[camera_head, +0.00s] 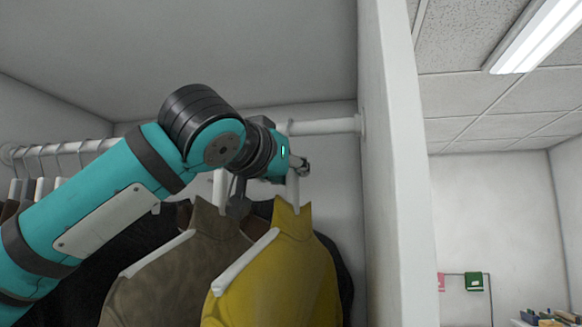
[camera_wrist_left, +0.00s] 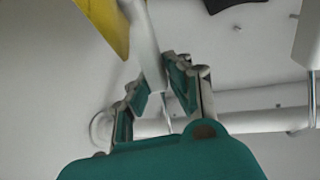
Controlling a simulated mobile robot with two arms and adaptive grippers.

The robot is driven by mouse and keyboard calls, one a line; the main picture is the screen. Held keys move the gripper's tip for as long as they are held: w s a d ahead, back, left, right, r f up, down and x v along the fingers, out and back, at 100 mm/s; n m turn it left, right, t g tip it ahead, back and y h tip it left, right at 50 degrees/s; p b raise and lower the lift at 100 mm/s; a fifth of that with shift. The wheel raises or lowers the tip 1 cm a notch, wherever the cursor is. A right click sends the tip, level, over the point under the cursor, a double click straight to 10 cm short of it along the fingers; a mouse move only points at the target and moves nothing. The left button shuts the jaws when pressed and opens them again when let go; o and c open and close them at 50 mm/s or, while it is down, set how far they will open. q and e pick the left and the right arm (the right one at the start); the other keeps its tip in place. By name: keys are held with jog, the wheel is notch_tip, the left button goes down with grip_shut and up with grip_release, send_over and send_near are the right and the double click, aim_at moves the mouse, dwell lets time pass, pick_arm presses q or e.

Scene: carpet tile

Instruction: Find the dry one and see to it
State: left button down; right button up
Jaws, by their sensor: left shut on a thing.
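A yellow high-collared garment (camera_head: 290,265) hangs on a white hanger (camera_head: 243,262) near the right end of the closet rail (camera_head: 330,126). My left gripper (camera_head: 302,168) is at the top of this hanger, just below the rail, and is shut on its neck. The wrist view shows the white hanger neck (camera_wrist_left: 142,40) between the fingers (camera_wrist_left: 158,88), with a corner of the yellow garment (camera_wrist_left: 104,22) beyond. A brown-olive garment (camera_head: 165,280) hangs on another white hanger (camera_head: 158,252) to the left. I cannot tell which garment is dry. My right gripper is not in view.
Several more garments hang at the far left (camera_head: 18,197), partly behind my arm, and dark ones hang behind. A white wall panel (camera_head: 385,160) closes the closet on the right. Beyond it is a room with a small rack (camera_head: 490,285) bearing red and green items.

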pick_arm(q)
jog(key=shift+a+r, duration=0.1)
jog(key=shift+a, duration=0.1)
jog(key=c, duration=1.6)
grip_release()
jog(key=o, duration=0.4)
jog(key=shift+s, duration=0.1)
jog(key=shift+f, duration=0.2)
jog(key=v, duration=1.2)
jog(key=shift+r, duration=0.15)
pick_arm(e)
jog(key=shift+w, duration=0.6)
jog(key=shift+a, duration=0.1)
